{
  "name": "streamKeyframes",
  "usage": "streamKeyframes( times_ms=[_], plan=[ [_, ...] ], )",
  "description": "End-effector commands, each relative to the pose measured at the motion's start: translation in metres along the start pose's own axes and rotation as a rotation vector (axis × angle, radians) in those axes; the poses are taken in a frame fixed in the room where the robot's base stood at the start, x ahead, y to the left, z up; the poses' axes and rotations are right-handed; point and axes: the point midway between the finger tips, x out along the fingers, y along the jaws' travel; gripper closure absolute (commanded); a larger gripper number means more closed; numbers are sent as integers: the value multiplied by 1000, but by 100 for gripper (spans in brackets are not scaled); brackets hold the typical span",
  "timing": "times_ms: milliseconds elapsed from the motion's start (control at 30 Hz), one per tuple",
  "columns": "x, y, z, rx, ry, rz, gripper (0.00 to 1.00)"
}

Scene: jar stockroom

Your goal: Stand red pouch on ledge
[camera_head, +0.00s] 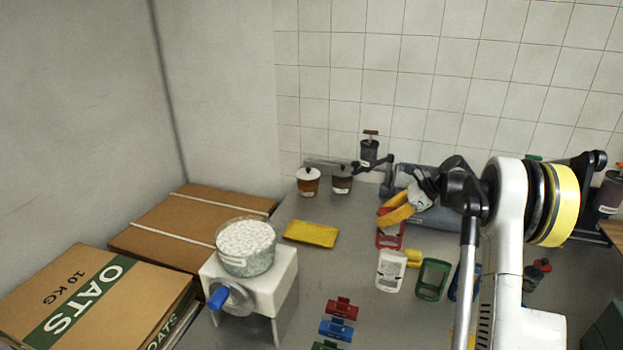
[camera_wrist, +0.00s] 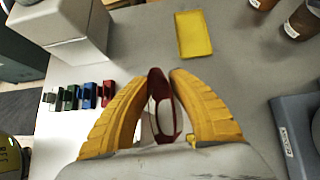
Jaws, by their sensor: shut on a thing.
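The red pouch (camera_head: 388,239) has a dark red frame and a pale window. In the head view it is upright below the yellow fingers of my gripper (camera_head: 386,215). In the wrist view the red pouch (camera_wrist: 160,88) sits between the two fingertips of my gripper (camera_wrist: 165,76), which is shut on it. The fingers hide part of its sides. I cannot tell whether its bottom touches the table. A blue-grey raised block (camera_head: 428,212) lies behind and right of the gripper; it may be the ledge, and its label shows in the wrist view (camera_wrist: 286,142).
White (camera_head: 390,270) and green (camera_head: 432,279) pouches stand in front of my gripper. A yellow tray (camera_head: 311,234) lies left. Two jars (camera_head: 308,182) stand at the back. Small coloured clips (camera_head: 341,308) lie in front. A white scale-like stand (camera_head: 270,283) holds a bowl.

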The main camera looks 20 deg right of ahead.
Motion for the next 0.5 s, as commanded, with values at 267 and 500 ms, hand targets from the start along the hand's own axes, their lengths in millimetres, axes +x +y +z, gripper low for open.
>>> streamKeyframes(
  times_ms=[267, 500],
  plan=[
    [-28, 0, 26, 0, 0, 0, 100],
    [-41, 8, 61, 28, 0, -29, 100]
  ],
)
